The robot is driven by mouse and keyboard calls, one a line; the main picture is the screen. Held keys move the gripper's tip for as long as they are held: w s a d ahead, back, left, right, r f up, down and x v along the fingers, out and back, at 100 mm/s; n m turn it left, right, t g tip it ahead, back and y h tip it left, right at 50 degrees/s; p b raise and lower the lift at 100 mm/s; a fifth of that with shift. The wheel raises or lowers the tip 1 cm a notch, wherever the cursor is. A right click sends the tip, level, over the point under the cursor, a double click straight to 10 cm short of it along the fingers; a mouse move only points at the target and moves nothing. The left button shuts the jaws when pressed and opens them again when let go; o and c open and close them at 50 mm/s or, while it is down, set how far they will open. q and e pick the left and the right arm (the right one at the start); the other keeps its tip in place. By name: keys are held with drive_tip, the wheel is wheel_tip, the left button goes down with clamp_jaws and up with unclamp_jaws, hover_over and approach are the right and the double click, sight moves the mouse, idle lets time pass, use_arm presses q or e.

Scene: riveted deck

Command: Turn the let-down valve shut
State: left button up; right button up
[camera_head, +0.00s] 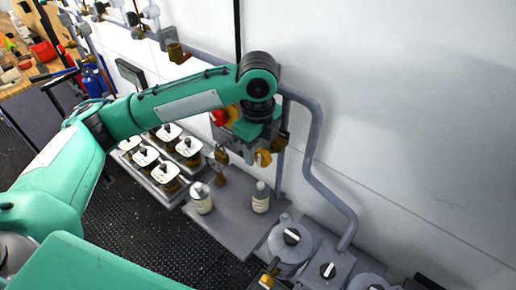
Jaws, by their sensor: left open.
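My left arm reaches across from the left, and its wrist bends down at the wall pipework. The left gripper (243,153) is open at the end of this wrist, among brass valve fittings. A brass-yellow fitting (263,158) shows just below and right of the green wrist. Another brass fitting (221,156) hangs to the left. A red round part (218,117) peeks out behind the forearm. I cannot tell which of these is the let-down valve's handle, or whether the fingers touch it; the wrist hides much of it. My right gripper is not in view.
White-lidded jars (166,172) stand in a tray below my forearm. Two white bottles (261,198) (201,198) stand on a grey bench (222,220). A cluttered wooden table is at upper left.

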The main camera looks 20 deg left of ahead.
use_arm(q)
drive_tip(key=shift+w+f, duration=0.1)
drive_tip(key=shift+f, duration=0.9)
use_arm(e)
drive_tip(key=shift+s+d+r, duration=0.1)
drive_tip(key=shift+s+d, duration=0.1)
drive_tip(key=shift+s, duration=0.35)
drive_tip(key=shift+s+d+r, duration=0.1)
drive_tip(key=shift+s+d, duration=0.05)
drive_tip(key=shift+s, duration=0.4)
use_arm(q)
drive_tip(key=shift+c, duration=0.3)
